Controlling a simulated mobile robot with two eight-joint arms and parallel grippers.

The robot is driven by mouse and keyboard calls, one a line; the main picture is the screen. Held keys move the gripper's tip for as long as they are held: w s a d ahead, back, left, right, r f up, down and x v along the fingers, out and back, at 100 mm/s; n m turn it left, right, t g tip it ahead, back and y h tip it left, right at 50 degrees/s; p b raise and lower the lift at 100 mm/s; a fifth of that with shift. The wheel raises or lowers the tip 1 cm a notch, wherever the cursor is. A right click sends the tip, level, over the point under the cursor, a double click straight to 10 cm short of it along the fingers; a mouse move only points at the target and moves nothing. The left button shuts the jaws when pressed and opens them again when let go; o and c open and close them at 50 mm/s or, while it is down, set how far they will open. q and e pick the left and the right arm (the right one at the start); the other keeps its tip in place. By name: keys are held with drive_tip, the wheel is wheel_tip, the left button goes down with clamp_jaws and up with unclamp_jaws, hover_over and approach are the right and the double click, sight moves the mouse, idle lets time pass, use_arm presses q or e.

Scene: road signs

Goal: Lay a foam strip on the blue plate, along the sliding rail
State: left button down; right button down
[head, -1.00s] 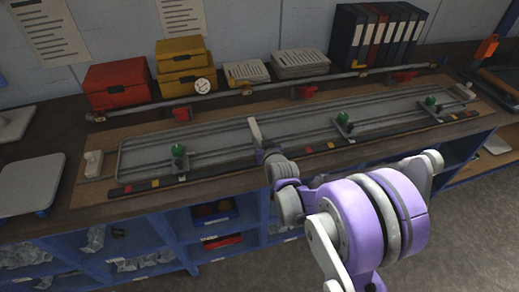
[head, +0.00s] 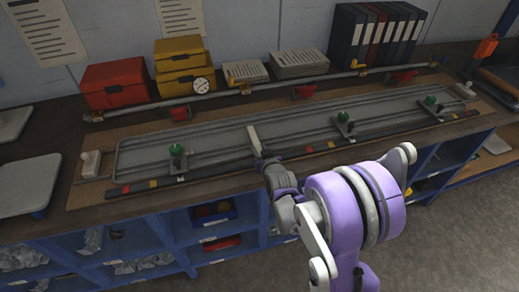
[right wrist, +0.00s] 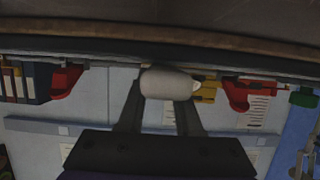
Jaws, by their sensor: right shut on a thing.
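A long grey plate (head: 220,138) with thin rails lies on a brown board on the bench. I see no plate that is clearly blue. My right gripper (head: 263,160) is over the plate's front edge, at about its middle. It is shut on a pale, rounded piece (head: 253,138), which sticks out over the plate; I cannot tell if this is the foam strip or whether it touches the plate. In the right wrist view the piece (right wrist: 168,84) is between the two fingers. My left gripper is not in view.
Green-knobbed clamps (head: 177,157) stand along the plate. A dark strip with coloured marks (head: 150,185) runs along its front. A grey rail (head: 215,95) with red clamps (head: 306,92) is behind. Red (head: 116,84) and yellow boxes (head: 183,72) and binders (head: 372,38) stand at the back.

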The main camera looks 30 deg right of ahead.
drive_tip(key=c, duration=0.6)
unclamp_jaws()
